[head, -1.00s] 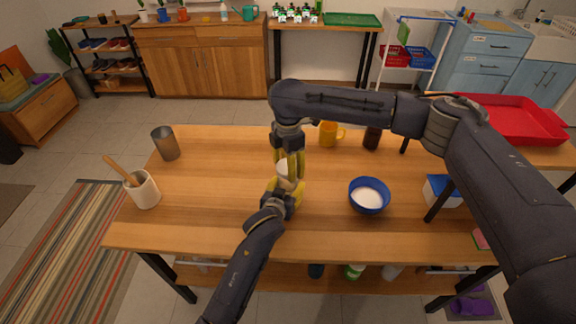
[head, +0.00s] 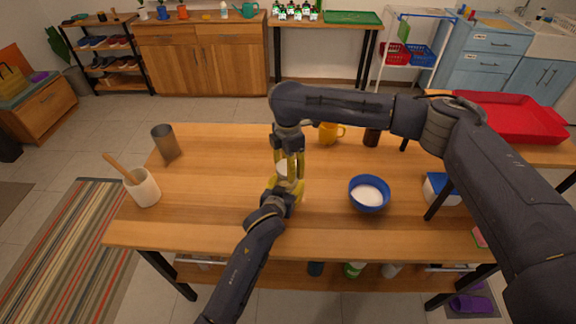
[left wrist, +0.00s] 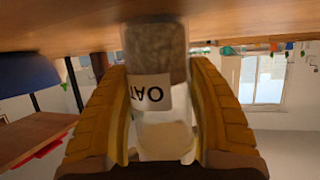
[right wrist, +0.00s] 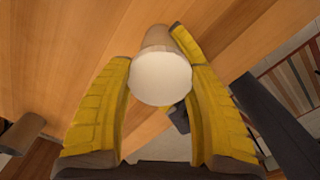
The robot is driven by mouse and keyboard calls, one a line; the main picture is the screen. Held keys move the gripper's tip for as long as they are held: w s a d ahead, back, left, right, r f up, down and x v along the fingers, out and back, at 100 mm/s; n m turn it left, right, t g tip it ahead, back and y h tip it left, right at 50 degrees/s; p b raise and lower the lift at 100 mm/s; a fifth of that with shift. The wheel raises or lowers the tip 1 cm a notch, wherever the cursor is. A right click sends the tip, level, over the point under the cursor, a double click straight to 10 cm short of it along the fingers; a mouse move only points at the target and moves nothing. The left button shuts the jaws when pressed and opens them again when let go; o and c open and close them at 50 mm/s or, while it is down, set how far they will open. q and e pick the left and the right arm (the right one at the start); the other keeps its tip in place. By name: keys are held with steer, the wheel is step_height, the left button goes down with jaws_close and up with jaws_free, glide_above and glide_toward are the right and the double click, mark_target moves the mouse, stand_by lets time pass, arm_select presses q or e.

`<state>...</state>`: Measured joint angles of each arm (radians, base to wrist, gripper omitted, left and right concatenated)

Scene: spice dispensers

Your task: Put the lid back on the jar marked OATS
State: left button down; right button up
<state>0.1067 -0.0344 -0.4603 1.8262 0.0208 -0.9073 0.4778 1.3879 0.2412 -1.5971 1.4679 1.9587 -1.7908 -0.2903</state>
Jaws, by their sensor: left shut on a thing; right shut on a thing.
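The OATS jar (left wrist: 155,92) is clear, with tan contents and a white label whose letters appear upside down. It stands between the fingers of my left gripper (left wrist: 160,85), which is shut on it; this gripper also shows low in the head view (head: 285,188). A round white lid (right wrist: 161,79) is between the fingers of my right gripper (right wrist: 152,45), which is shut on it from above. In the head view, the lid is a pale patch (head: 281,168) just over the left gripper. The jar's tan body shows behind the lid; I cannot tell whether they touch.
A blue bowl (head: 369,193) with white contents stands right of the grippers. A yellow mug (head: 329,133) and a dark cup (head: 372,137) stand behind. A grey tumbler (head: 165,142) and a white crock (head: 142,188) with a wooden utensil are on the left. The table's left-middle is clear.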

steer(key=m, duration=0.5)
steer(key=shift+m, duration=0.4)
steer(key=m, duration=2.1)
steer(key=shift+m, duration=0.4)
steer(key=m, duration=0.4)
steer(key=shift+m, duration=0.4)
steer(key=m, duration=0.4)
steer(key=shift+m, duration=0.4)
steer(key=m, duration=0.2)
steer(key=shift+s+a+m, duration=0.1)
steer(key=shift+m, duration=1.2)
